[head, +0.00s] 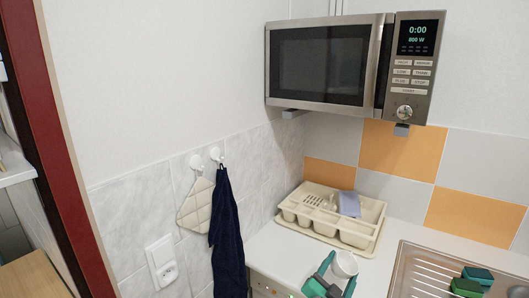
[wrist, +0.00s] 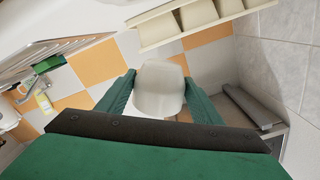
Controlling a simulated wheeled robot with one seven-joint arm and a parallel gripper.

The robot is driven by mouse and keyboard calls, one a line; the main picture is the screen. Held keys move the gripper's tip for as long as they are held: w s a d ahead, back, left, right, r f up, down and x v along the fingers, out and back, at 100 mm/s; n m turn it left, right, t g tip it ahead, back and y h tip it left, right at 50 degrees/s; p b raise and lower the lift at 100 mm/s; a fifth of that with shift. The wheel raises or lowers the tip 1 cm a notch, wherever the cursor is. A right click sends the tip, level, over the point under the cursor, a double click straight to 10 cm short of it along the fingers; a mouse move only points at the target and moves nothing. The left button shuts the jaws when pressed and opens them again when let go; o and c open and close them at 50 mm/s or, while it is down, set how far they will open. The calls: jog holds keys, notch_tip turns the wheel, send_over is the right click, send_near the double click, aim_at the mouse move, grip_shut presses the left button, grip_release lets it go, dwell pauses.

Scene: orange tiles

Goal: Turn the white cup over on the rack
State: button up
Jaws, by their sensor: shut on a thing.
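The white cup (head: 345,264) is between the teal fingers of my gripper (head: 340,272) in the head view, in front of the rack and near the counter's front. In the wrist view the cup (wrist: 158,92) sits between both fingers, and my gripper (wrist: 159,77) is shut on it. I cannot tell which way its opening faces. The cream rack (head: 359,239) stands on the counter in the back corner, beyond the cup and apart from it. The rack's compartments (wrist: 155,30) show at the top of the wrist view.
The rack holds a bluish-purple item (head: 349,204) and some clear or pale ware. A steel sink (head: 405,270) with green sponges (head: 468,284) is at the right. A microwave (head: 320,65) hangs above. A dark towel (head: 226,240) hangs on the left wall.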

jog(key=m, duration=1.1)
jog(key=shift+m, duration=0.6)
jog(key=m, duration=0.2)
jog(key=shift+m, duration=0.4)
jog(key=m, duration=0.3)
jog(key=shift+a+m, duration=0.1)
jog(key=shift+m, duration=0.2)
jog(key=m, duration=0.3)
jog(key=shift+m, duration=0.3)
jog(key=m, duration=0.5)
jog(key=shift+w+r, duration=0.1)
jog(key=shift+m, duration=1.5)
